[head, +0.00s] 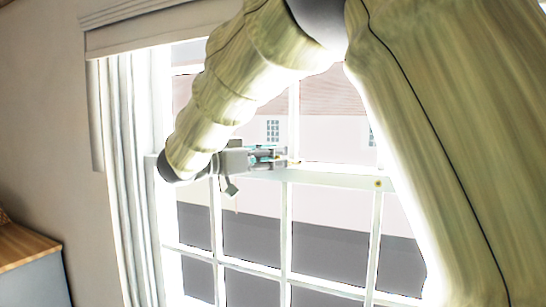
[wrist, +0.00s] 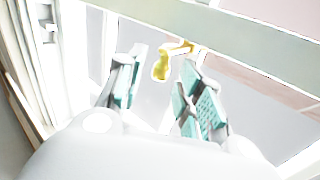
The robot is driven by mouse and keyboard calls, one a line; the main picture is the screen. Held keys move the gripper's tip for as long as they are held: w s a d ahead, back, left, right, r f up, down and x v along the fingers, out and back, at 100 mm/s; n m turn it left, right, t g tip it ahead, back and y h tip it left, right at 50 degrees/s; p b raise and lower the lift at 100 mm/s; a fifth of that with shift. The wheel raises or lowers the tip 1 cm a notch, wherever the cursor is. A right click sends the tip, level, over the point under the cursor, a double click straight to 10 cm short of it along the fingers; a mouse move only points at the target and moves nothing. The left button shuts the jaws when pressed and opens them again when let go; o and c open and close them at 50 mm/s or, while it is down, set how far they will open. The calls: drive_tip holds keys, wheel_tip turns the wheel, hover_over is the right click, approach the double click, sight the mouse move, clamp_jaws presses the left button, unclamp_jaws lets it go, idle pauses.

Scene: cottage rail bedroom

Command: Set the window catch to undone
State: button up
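The window catch (wrist: 161,68) is a small brass-yellow lever on the pale meeting rail of the sash window. In the wrist view its rounded end shows in the gap between my fingertips, and its arm runs to the right along the rail. In the head view only a bit of yellow (head: 293,162) shows at my fingertips. My gripper (head: 279,157), with teal finger pads, reaches in from the left along the rail. It is open in the wrist view (wrist: 163,62), one finger on each side of the catch. I cannot tell whether either finger touches it.
The meeting rail (head: 335,176) crosses the window, with a small brass spot (head: 378,183) farther right. White glazing bars (head: 287,225) divide the panes. A pale curtain (head: 130,180) hangs at the left, below a blind (head: 150,27). A wooden-topped cabinet (head: 25,246) stands lower left.

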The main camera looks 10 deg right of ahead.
drive_tip(key=v, duration=1.2)
drive_tip(key=shift+w+d, duration=0.1)
